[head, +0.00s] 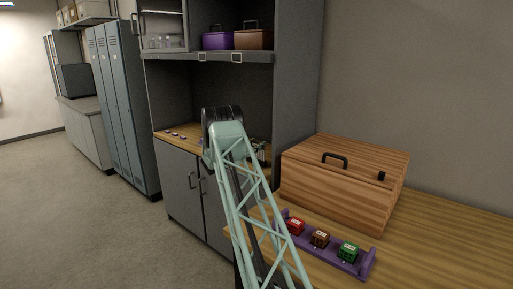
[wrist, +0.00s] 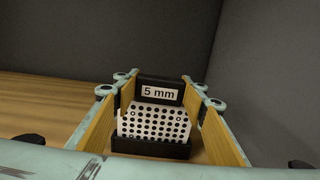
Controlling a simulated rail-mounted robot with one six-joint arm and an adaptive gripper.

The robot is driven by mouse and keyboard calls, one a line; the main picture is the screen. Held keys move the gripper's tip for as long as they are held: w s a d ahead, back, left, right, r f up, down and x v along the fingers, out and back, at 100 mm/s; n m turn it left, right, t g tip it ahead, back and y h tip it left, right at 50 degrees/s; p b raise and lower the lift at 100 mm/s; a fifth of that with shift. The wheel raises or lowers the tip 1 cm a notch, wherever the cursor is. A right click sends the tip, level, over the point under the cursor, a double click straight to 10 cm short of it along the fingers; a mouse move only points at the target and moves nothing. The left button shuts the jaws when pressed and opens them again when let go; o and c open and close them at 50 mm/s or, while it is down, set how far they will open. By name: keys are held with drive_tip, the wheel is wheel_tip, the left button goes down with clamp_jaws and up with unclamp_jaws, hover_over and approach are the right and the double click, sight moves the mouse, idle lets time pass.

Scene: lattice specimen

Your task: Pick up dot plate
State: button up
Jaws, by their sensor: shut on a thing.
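The dot plate (wrist: 155,123) is a white plate with rows of black dots in the wrist view. It stands in a black holder (wrist: 150,149) with a "5 mm" label on its taller back part. In the head view my gripper (head: 258,150) is in the cabinet recess, mostly behind my arm, and the plate is hidden.
Grey recess walls stand close behind and to the right. Small purple items (head: 175,135) lie on the wooden counter at left. A wooden box (head: 340,190) and a purple rack (head: 363,264) with red, brown and green blocks are on the bench at right.

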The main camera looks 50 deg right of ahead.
wheel_tip(320, 180, up, 9)
drive_tip(key=shift+r+p, duration=0.1)
drive_tip(key=shift+p, duration=0.6)
drive_tip(key=o, duration=0.4)
drive_tip(key=shift+c, duration=1.3)
drive_tip(key=shift+r, duration=0.7)
idle(0.7)
drive_tip(key=shift+r+p, duration=1)
drive_tip(key=shift+r, duration=1.9)
